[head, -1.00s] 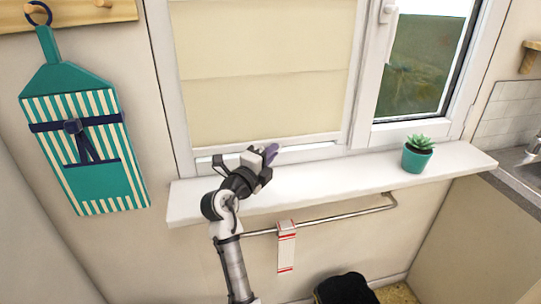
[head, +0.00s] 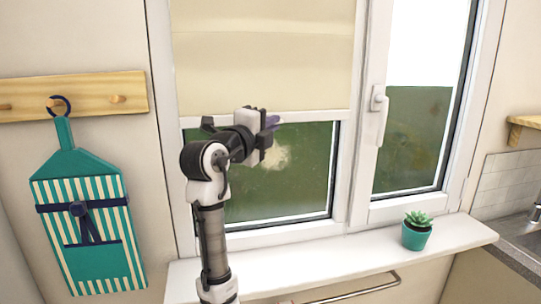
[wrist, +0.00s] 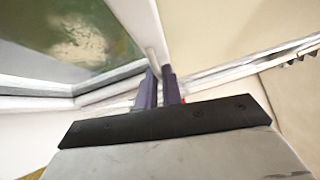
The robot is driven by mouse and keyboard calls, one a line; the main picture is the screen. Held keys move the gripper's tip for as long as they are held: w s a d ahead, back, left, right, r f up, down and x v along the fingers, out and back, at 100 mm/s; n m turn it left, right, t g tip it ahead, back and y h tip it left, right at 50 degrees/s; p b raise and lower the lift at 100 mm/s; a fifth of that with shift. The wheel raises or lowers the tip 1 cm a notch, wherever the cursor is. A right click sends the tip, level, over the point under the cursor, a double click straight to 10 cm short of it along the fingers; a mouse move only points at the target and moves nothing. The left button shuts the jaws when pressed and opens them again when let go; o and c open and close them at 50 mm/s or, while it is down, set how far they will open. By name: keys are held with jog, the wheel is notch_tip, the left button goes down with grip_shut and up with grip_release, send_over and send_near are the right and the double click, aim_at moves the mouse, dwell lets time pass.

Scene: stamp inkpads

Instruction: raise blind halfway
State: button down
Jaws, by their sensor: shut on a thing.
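The cream roller blind (head: 265,55) covers the upper part of the left window pane in the head view. Its pale bottom rail (head: 320,112) lies across the pane, with bare glass (head: 305,165) below it. My gripper (head: 271,123) is at the rail, near the middle of its width, shut on it. In the wrist view my purple fingers (wrist: 160,90) are close together at the end of the pale rail (wrist: 235,68). The exact contact is partly hidden by the gripper body.
The white sill (head: 330,262) runs below the window and carries a potted succulent (head: 416,232) at right. A window handle (head: 378,110) stands on the frame to the right. A striped apron-like hanging (head: 82,220) is on the left wall.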

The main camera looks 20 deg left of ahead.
aim_at(270, 90)
notch_tip(270, 90, up, 8)
jog(key=shift+f+p, duration=0.1)
jog(key=shift+p, duration=1)
jog(key=c, duration=1.6)
grip_release()
jog(key=shift+o, duration=0.2)
jog(key=shift+f, duration=0.1)
jog(key=b+v, duration=0.5)
jog(key=v, duration=0.8)
jog(key=shift+s, duration=0.4)
jog(key=shift+a, duration=0.1)
